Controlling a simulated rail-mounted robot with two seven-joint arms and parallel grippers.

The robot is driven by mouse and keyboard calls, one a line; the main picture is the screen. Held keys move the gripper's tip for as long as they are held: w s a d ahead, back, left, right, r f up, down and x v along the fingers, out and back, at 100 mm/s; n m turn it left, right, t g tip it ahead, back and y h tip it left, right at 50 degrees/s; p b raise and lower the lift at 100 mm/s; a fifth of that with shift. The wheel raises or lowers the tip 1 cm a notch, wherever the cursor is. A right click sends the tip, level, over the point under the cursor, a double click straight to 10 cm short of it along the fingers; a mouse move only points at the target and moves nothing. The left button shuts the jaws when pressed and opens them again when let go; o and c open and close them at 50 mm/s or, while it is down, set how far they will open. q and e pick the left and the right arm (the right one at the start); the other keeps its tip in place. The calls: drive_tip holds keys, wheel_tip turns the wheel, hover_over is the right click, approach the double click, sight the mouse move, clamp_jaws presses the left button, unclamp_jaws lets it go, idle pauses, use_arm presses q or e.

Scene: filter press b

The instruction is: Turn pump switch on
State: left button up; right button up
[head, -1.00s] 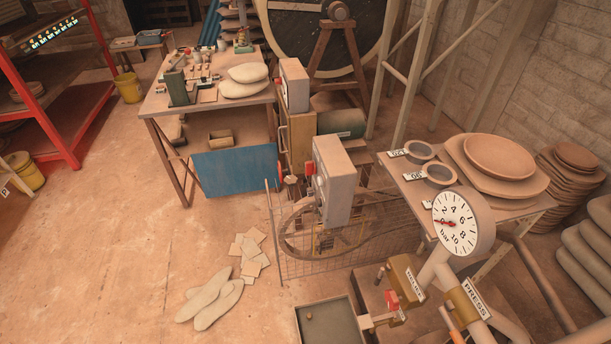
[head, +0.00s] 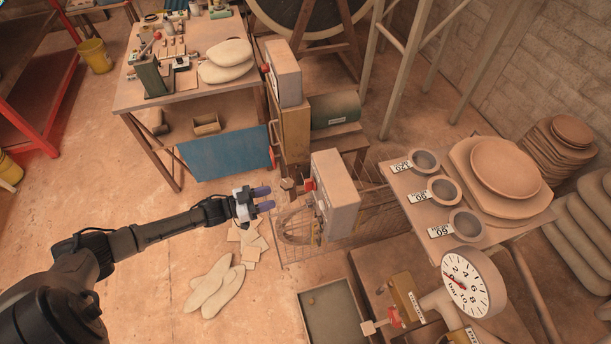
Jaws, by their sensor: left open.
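A grey switch box (head: 338,194) stands in the middle of the head view. A red switch part (head: 310,185) is on its left-facing side. A second grey box (head: 284,73) stands farther back, with a red part (head: 265,68) on its left side. I cannot read which one is labelled as the pump. My left gripper (head: 265,198) is open and empty, its fingers pointing right toward the nearer box. It appears a short way left of that box's red switch, apart from it. My right gripper is not in view.
A wire mesh guard around a wheel (head: 299,226) lies below the nearer box. A workbench (head: 128,97) stands at back left. A tray (head: 334,318) is at front.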

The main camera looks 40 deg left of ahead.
sight(305, 181)
use_arm(q)
drive_tip(key=shift+h, duration=0.4)
drive_tip(key=x, duration=0.4)
drive_tip(key=r+x, duration=0.1)
drive_tip(key=x, duration=0.3)
drive_tip(key=a+x, duration=0.1)
drive_tip(key=x, duration=0.4)
drive_tip(key=shift+w+a+r, duration=0.1)
drive_tip(key=shift+w+r, duration=0.25)
drive_tip(key=shift+w, duration=0.05)
clamp_jaws()
